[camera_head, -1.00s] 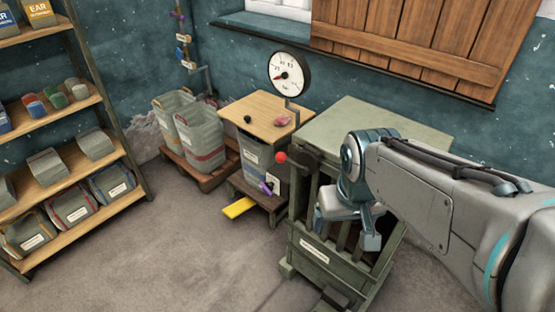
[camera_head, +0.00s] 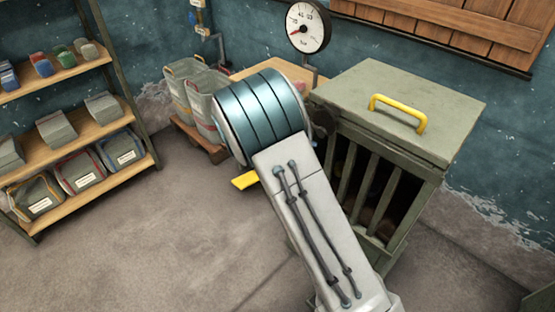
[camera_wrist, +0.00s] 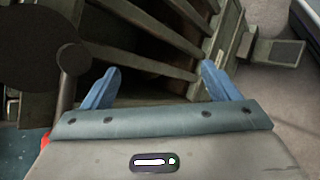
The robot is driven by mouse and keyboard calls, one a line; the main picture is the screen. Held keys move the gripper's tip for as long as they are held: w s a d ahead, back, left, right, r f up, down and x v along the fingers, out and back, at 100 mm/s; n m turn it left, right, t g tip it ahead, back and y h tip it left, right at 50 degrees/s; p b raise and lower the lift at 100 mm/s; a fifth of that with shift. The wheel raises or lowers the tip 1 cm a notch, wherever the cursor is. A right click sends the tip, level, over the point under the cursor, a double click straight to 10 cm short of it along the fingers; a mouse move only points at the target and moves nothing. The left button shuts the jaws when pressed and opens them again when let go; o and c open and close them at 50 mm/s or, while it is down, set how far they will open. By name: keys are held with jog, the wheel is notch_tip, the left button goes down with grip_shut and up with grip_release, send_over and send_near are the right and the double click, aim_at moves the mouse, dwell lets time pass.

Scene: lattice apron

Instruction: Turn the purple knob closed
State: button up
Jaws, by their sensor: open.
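The purple knob does not show now; in the head view my arm covers the bin stand where it sat earlier. My gripper shows in the wrist view (camera_wrist: 158,84), with its two blue fingers spread wide and nothing between them. Beyond the fingers are the grey-green slats of the slatted cabinet (camera_wrist: 150,25). In the head view the gripper itself is hidden behind my arm.
The slatted cabinet (camera_head: 400,85) with a yellow lid handle (camera_head: 398,112) stands right of my arm. A yellow pedal (camera_head: 244,180) sticks out at floor level. A dial gauge (camera_head: 308,27) stands behind. Shelves (camera_head: 75,130) are at left; floor between is clear.

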jog(key=w+a+f+n+t+h+b, duration=0.1)
jog(key=w+a+f+n+t, duration=0.15)
jog(key=a+f, duration=0.3)
jog(key=w+a+f+n+t+b, duration=0.2)
jog(key=a+f+n+t, duration=0.2)
jog(key=a, duration=0.2)
jog(key=w+a+f+n+t+h+b, duration=0.1)
jog(key=w+a+f+n+t, duration=0.25)
jog(key=a+f, duration=0.2)
jog(key=x, duration=0.8)
jog(key=r+x, duration=0.1)
jog(key=x, duration=0.3)
jog(key=shift+w+d, duration=0.1)
jog(key=shift+d, duration=0.4)
jog(key=c, duration=1)
